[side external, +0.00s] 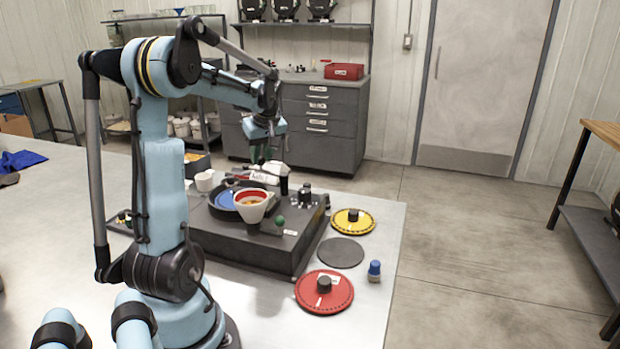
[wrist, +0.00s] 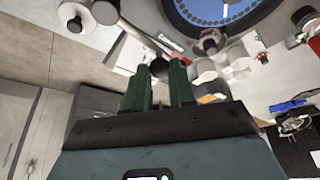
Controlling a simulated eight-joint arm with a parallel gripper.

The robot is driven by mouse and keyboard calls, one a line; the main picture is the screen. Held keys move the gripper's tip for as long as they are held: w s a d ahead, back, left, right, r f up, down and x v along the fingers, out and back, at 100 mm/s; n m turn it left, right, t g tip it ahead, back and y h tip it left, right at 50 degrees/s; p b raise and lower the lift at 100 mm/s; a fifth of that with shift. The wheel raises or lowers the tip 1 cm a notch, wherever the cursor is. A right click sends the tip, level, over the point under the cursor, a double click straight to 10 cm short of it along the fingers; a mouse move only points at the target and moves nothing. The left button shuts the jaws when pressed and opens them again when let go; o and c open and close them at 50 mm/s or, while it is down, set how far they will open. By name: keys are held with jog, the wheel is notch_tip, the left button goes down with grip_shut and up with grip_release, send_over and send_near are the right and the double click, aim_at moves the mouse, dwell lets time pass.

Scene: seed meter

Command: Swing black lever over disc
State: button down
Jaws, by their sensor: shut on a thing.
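My gripper (side external: 263,160) is over the back of the dark seed meter box (side external: 245,240) on the table. In the wrist view, its two green fingers (wrist: 161,75) are shut on the black ball knob (wrist: 160,66) of the lever. The lever's grey bar (wrist: 140,35) runs up and left from the knob towards a dark round post. A blue disc with a ring of holes (wrist: 190,15) shows at the top of the wrist view, to the right of the bar. The lever is hard to make out in the side view.
A red-rimmed white funnel (side external: 252,205) and a green knob (side external: 279,222) stand on the box. A yellow disc (side external: 341,222), a grey disc (side external: 341,252), a red disc (side external: 335,300) and a blue-topped piece (side external: 375,268) lie to its right.

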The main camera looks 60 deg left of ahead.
aim_at(260, 162)
jog(key=shift+d, duration=0.1)
dwell(0.4)
jog(key=n, duration=0.2)
jog(key=s+d+n+g, duration=0.1)
jog(key=shift+s+d+n, duration=0.1)
jog(key=shift+d+n, duration=0.1)
jog(key=shift+n, duration=0.2)
jog(key=n, duration=0.1)
jog(key=d+n+g, duration=0.1)
jog(key=shift+s+d+n+h, duration=0.15)
jog(key=shift+s+n+h, duration=0.15)
jog(key=shift+h, duration=0.1)
jog(key=shift+s+d+n+g+h, duration=0.1)
jog(key=shift+d+n+g+h, duration=0.45)
jog(key=shift+n, duration=0.6)
jog(key=shift+s+d+n+g+h, duration=0.15)
jog(key=shift+d+n+g, duration=0.1)
jog(key=shift+d+n, duration=0.7)
jog(key=shift+w+a+n, duration=0.1)
jog(key=shift+a+n, duration=0.05)
jog(key=shift+n, duration=0.15)
jog(key=c, duration=0.9)
grip_release()
jog(key=shift+c, duration=0.2)
jog(key=shift+r, duration=0.1)
jog(key=v, duration=1.2)
